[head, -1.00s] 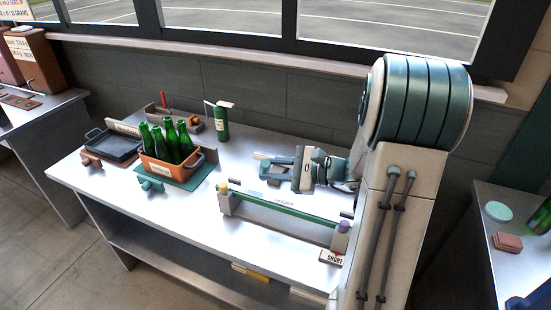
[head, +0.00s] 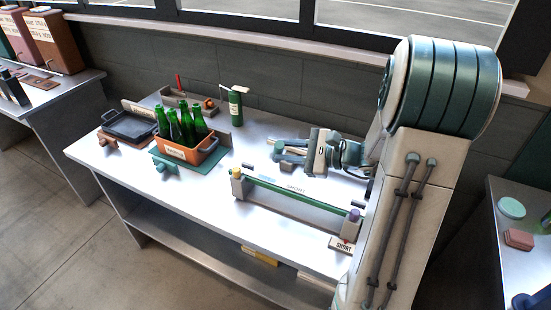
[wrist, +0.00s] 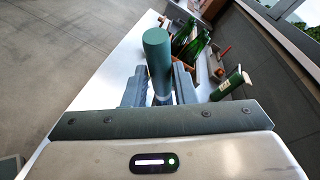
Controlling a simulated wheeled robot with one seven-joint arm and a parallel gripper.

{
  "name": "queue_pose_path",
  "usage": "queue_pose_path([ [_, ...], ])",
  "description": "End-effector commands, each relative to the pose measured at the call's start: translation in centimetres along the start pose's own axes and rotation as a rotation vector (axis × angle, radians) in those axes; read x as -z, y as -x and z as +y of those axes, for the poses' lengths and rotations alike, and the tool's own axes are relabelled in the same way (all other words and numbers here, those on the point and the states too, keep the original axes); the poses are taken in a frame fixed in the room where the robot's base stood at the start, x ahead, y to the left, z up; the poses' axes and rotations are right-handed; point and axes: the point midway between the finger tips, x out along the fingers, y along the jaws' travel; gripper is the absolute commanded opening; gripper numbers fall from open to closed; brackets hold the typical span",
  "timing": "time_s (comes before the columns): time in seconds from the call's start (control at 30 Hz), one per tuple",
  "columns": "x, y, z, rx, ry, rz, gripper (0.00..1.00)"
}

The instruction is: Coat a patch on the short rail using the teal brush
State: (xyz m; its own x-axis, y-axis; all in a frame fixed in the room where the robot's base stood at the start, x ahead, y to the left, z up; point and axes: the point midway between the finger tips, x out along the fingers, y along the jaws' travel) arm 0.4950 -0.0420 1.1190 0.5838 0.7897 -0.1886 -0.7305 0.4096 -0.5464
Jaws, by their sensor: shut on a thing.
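My gripper (wrist: 158,84) is shut on a teal cylindrical handle, which I take to be the teal brush (wrist: 157,52). The handle stands between the two fingers in the wrist view, with a pale part low between them; I cannot make out the bristles. In the head view my gripper (head: 288,152) is low over the table, behind the short rail. The short rail (head: 290,195) is a long green bar between two grey end posts, with a yellow knob at left and a purple knob at right. A "SHORT" sign (head: 342,246) stands at its right end.
An orange crate (head: 178,153) of green bottles stands left on a teal mat, beside a black tray (head: 128,125). A green cylinder with a pale top (head: 236,106) and a grey holder (head: 188,97) stand at the back. The table's front left (head: 185,190) is clear.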

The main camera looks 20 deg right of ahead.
Motion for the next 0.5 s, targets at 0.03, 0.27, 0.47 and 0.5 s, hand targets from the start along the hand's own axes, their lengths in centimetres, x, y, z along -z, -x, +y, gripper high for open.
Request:
queue_pose_path([
  [0.03, -0.4, -0.2, -0.3, -0.001, 0.001, -0.001, 0.02],
  [0.27, -3.0, -2.9, -2.4, -0.004, 0.001, 0.002, 0.02],
  [0.47, -4.0, -4.6, -3.3, -0.002, -0.001, 0.006, 0.02],
  [0.5, -4.0, -4.8, -3.3, -0.002, -0.001, 0.006, 0.02],
])
